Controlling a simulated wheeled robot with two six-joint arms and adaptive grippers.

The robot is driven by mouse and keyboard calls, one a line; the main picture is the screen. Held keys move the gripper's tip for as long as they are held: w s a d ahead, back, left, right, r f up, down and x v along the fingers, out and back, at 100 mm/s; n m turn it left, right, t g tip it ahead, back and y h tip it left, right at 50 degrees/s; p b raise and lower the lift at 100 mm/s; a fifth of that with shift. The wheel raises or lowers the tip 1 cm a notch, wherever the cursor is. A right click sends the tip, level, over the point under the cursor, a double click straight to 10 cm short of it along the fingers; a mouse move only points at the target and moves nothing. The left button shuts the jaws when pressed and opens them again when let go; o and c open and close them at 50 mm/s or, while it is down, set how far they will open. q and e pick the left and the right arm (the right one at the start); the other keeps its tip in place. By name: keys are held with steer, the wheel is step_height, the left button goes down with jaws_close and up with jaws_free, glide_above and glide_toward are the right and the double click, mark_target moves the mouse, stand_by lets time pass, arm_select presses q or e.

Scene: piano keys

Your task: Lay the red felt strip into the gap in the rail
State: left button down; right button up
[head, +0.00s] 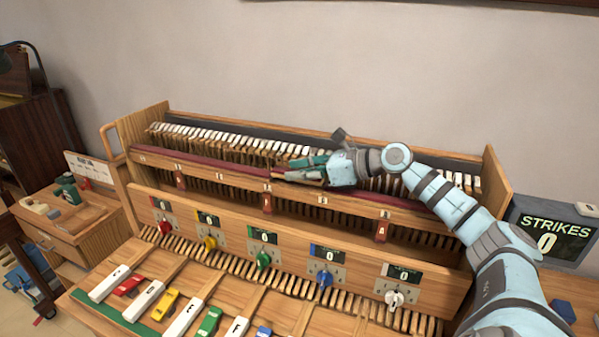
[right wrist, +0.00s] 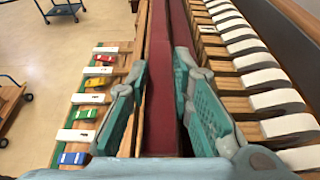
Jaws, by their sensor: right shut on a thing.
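A wooden rail (head: 225,186) runs across the piano case below the white-tipped hammers, with dark red felt (head: 205,168) along its top. My right gripper (head: 286,171) lies low along the rail near its middle, fingers pointing left. In the right wrist view the right gripper (right wrist: 160,68) has a red felt strip (right wrist: 165,115) lengthwise between its green pads and is shut on it. The red runs on ahead along the rail, so I cannot clearly tell the strip's end from the rail's felt. The gap is hidden by the gripper or not distinguishable. My left gripper is not in view.
A row of white hammers (right wrist: 250,62) runs close beside the right finger. Below the rail is a panel with coloured knobs (head: 263,260), then coloured keys (head: 180,320). A strikes display (head: 547,236) reading 0 stands at right. A side cabinet (head: 75,225) stands at left.

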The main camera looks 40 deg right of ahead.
steer(key=shift+f+b, duration=0.5)
steer(key=shift+f, duration=0.1)
steer(key=o, duration=0.9)
steer(key=shift+c, duration=0.2)
steer(key=shift+r, duration=0.2)
steer(key=shift+r+p, duration=0.45)
steer(key=shift+p, duration=0.25)
steer(key=b, duration=0.2)
steer(key=s+d+b, duration=0.1)
steer(key=b, duration=0.2)
steer(key=shift+s+f, duration=0.25)
steer(key=b+v, duration=0.4)
steer(key=b, duration=0.5)
steer(key=shift+s+r, duration=0.25)
steer(key=shift+r, duration=0.05)
steer(key=shift+s+d+r+b, duration=0.25)
steer(key=shift+s+r+b, duration=0.1)
steer(key=shift+s, duration=0.1)
steer(key=shift+r, duration=0.15)
